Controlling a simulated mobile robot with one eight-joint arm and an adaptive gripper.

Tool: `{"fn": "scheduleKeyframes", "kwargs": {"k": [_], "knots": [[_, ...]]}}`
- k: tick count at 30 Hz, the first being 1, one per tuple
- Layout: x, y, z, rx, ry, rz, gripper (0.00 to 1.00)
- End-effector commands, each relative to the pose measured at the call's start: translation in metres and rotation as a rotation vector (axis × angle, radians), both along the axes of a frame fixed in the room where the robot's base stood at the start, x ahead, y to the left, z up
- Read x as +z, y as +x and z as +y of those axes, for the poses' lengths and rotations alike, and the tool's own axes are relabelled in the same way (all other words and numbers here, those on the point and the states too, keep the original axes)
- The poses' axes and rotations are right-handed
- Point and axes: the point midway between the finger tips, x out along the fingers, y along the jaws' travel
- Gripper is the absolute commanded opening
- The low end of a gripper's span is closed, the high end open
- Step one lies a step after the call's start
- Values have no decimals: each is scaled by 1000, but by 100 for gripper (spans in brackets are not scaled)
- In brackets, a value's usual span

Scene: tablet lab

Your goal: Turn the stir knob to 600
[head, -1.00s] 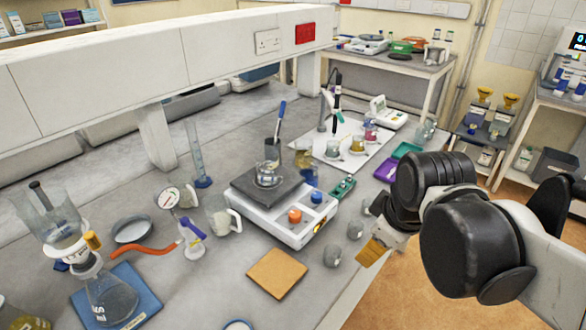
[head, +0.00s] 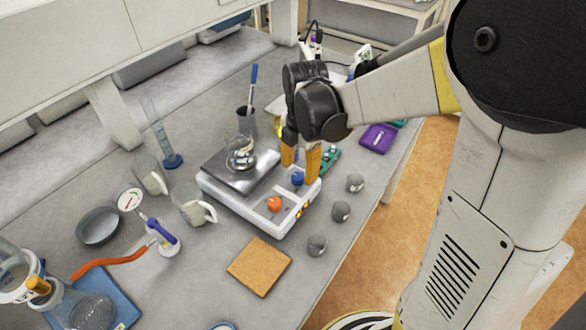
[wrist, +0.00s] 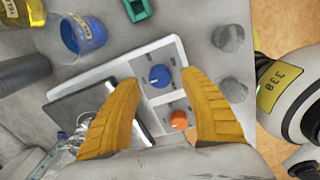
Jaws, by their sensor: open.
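The white hotplate stirrer (head: 245,212) stands on the bench with a blue knob (head: 297,178) and an orange knob (head: 274,203) on its front panel. I cannot read which knob is marked for stirring. My gripper (head: 301,165) is open, pointing down at the blue knob's end of the panel. In the wrist view the blue knob (wrist: 160,76) shows between the two yellow fingertips, with a gap on each side. The orange knob (wrist: 179,120) lies nearer the right finger. Whether the fingertips are level with the knob or above it, I cannot tell.
A glass beaker (head: 240,152) sits on the stirrer's dark top plate. A cork mat (head: 259,266) lies in front. A mug (head: 194,209) and a blue-filled beaker (wrist: 84,35) are close by.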

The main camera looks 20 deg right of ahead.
Motion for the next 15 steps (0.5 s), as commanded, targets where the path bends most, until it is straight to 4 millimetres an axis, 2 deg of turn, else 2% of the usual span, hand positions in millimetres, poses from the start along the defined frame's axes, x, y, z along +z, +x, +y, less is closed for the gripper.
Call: {"fn": "scheduleKeyframes", "kwargs": {"k": [1,6,15], "knots": [[-11,0,0,0,0,0,51],[-27,1,1,-1,0,-1,51],[-30,1,1,-1,0,-1,51]]}}
